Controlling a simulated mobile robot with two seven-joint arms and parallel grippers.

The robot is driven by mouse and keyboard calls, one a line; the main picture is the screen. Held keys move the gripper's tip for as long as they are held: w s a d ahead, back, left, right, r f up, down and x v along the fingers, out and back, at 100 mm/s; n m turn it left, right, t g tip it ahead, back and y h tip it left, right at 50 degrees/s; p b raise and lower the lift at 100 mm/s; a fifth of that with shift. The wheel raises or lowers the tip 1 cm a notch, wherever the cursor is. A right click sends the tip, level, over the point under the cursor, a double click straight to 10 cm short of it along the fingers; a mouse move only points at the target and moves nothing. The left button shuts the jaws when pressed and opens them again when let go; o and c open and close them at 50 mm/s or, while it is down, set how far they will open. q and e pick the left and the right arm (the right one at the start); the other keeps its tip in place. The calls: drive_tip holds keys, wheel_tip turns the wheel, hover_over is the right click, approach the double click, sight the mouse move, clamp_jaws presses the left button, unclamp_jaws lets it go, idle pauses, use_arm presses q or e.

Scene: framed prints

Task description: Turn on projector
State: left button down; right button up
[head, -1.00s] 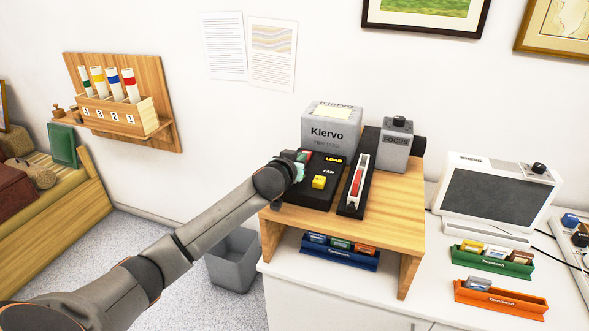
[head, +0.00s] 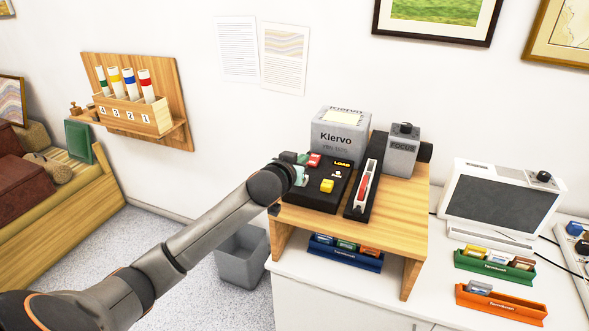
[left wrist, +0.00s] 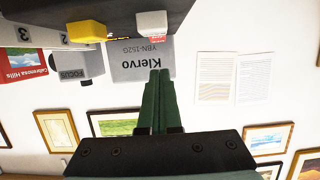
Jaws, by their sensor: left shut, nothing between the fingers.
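The projector is a grey Klervo box (head: 340,134) on a wooden stand, with a grey FOCUS unit (head: 402,154) beside it. Its black control panel (head: 318,197) carries a red button (head: 314,160), a yellow button (head: 327,186) and a slide tray (head: 364,189). My left gripper (head: 299,167) is at the panel's left edge, close to the red button. In the left wrist view the picture is upside down; the green fingers (left wrist: 157,100) are together and empty, pointing toward the red button (left wrist: 158,38). I cannot tell whether they touch it. My right gripper is not in view.
The wooden stand (head: 408,218) is on a white counter, with a blue slide rack (head: 345,256) beneath. Green (head: 495,268) and orange (head: 500,302) racks and a screen unit (head: 497,203) lie to the right. A grey bin (head: 242,258) stands on the floor.

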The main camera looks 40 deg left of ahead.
use_arm(q)
drive_tip(key=v, duration=0.3)
drive_tip(key=f+v, duration=0.1)
drive_tip(key=v, duration=0.1)
drive_tip(key=shift+s+d, duration=0.1)
drive_tip(key=shift+d, duration=0.05)
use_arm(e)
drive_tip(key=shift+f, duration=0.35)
use_arm(q)
drive_tip(key=shift+s, duration=0.1)
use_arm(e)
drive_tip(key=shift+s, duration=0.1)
